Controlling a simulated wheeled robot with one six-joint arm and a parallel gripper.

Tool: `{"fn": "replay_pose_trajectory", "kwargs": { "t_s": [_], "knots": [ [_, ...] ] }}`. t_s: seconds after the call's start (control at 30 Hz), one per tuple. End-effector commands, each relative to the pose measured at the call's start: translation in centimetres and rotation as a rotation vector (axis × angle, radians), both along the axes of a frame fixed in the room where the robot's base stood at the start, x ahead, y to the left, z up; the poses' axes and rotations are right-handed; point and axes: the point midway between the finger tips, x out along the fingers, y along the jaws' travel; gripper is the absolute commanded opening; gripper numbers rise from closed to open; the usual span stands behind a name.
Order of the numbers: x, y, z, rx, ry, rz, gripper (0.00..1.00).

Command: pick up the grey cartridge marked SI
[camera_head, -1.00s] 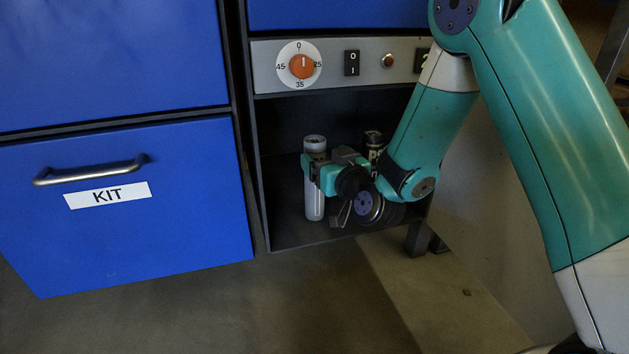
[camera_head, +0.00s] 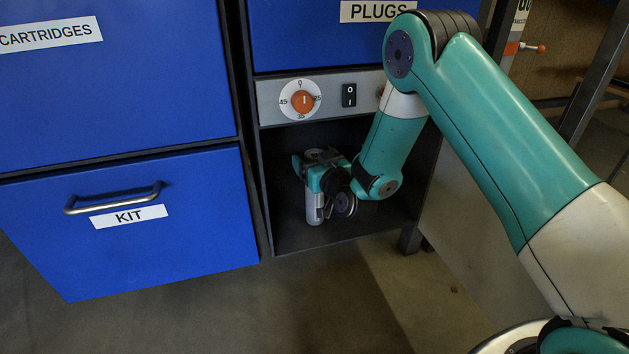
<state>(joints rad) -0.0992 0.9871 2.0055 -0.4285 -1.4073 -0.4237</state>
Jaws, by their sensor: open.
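A light grey cylindrical cartridge (camera_head: 313,208) stands upright in the open shelf bay under the control panel. Its lower part shows below my gripper, and most of its upper part is hidden. No marking on it can be read. My gripper (camera_head: 312,163) is open at the upper part of this cartridge, with its teal jaw parts to the left and right of it. I cannot tell whether a finger touches it.
The dark bay (camera_head: 285,238) has walls close on both sides. Above it is a panel with an orange knob (camera_head: 302,102) and a black switch (camera_head: 349,95). Left is a blue KIT drawer (camera_head: 130,250) with a protruding handle (camera_head: 115,197).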

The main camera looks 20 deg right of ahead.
Motion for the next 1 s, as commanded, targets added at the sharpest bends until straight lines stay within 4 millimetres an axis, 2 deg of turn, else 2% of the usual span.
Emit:
{"fn": "replay_pose_trajectory", "kwargs": {
  "t_s": [0.23, 0.5, 0.57, 0.6, 1.0],
  "knots": [
    [0.03, 0.00, -0.11, 0.000, 0.000, 0.000, 0.79],
    [0.03, -0.01, -0.10, 0.000, 0.000, -0.001, 0.17],
    [0.03, -0.02, -0.10, 0.000, 0.000, -0.001, 0.04],
    [0.02, -0.03, -0.10, 0.000, 0.000, -0.001, 0.00],
    [0.07, -0.04, 0.52, 0.000, -0.003, -0.001, 0.00]
  ]
}}
